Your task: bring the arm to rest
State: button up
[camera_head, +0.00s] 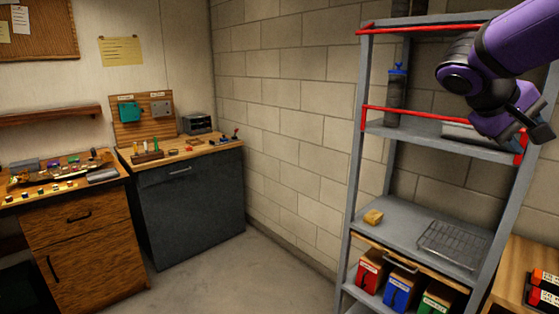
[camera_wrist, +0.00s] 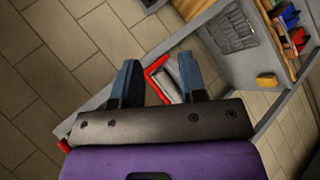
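My purple arm (camera_head: 515,45) reaches in at the upper right of the head view, in front of the grey metal shelf rack (camera_head: 352,215). My gripper (camera_head: 530,128) is near the rack's upper shelf and its right red rail; whether it touches them I cannot tell. In the wrist view my gripper (camera_wrist: 158,68) shows two blue-grey fingers apart, with nothing held between them. A red rail and grey frame of the rack show behind the gap.
Red rails (camera_head: 440,113) edge the rack's upper shelf. A sponge-like block (camera_head: 373,217) and a wire basket (camera_head: 453,243) sit on a lower shelf, with coloured boxes (camera_head: 397,286) below. A dark cabinet (camera_head: 192,205) and wooden bench (camera_head: 85,232) stand left. The floor (camera_head: 240,280) between is clear.

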jog(key=s+a+f+n+t+y, duration=0.1)
jog(key=s+a+f+t+y, duration=0.1)
jog(key=s+a+y, duration=0.3)
jog(key=s+a+f+t+y, duration=0.3)
jog(key=s+a+f+y, duration=0.2)
jog(key=a, duration=0.6)
jog(key=shift+s+f+n+t, duration=0.2)
jog(key=shift+s+n+t, duration=0.15)
jog(key=shift+s, duration=0.8)
